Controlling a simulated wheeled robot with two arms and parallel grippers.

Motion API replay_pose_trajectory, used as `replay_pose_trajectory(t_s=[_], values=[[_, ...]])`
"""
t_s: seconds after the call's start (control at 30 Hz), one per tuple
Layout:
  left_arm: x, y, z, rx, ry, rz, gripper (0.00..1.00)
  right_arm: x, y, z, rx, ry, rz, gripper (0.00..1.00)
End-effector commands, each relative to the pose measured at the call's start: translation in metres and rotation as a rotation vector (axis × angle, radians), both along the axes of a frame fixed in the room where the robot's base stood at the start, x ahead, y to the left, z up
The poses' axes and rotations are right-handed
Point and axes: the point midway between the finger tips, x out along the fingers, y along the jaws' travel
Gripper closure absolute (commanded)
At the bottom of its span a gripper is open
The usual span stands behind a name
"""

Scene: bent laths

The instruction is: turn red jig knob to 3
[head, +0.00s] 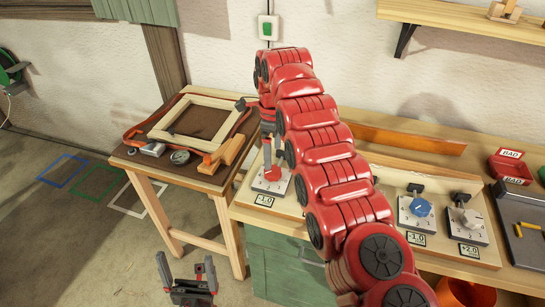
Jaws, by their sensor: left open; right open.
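The red jig knob (271,174) sits on a pale dial plate (262,187) at the left end of the bench. A small display (264,200) before it appears to read -1.0. The knob's exact pointer setting is too small to tell. My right gripper (269,157) points down just above the red knob, open; whether its fingers touch the knob I cannot tell. My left gripper (188,264) is open and empty at the bottom, low in front of the side table, with its fingers up.
A blue knob (420,207) and a white knob (471,219) stand on dials to the right. My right arm crosses the bench and hides its middle. A side table (135,163) holds a wooden frame (197,105) and clamps. A red "BAD" bin (510,166) is far right.

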Motion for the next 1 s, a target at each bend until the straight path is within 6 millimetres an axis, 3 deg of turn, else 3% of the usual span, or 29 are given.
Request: replay_pose_trajectory(t_s=[0.03,0.43,0.63,1.0], values=[[0.0,0.0,0.024,0.0,-0.001,0.0,0.07,-0.001,0.001,0.023,-0.001,0.001,0.002,0.07],[0.0,0.0,0.096,0.0,-0.001,0.0,0.07,0.0,0.001,0.094,0.0,0.001,0.001,0.07],[0.0,0.0,0.111,0.0,0.0,0.0,0.07,0.0,0.001,0.108,0.001,0.002,0.001,0.07],[0.0,0.0,0.111,0.0,0.0,0.0,0.07,0.0,0.001,0.108,0.0,0.001,0.001,0.07]])
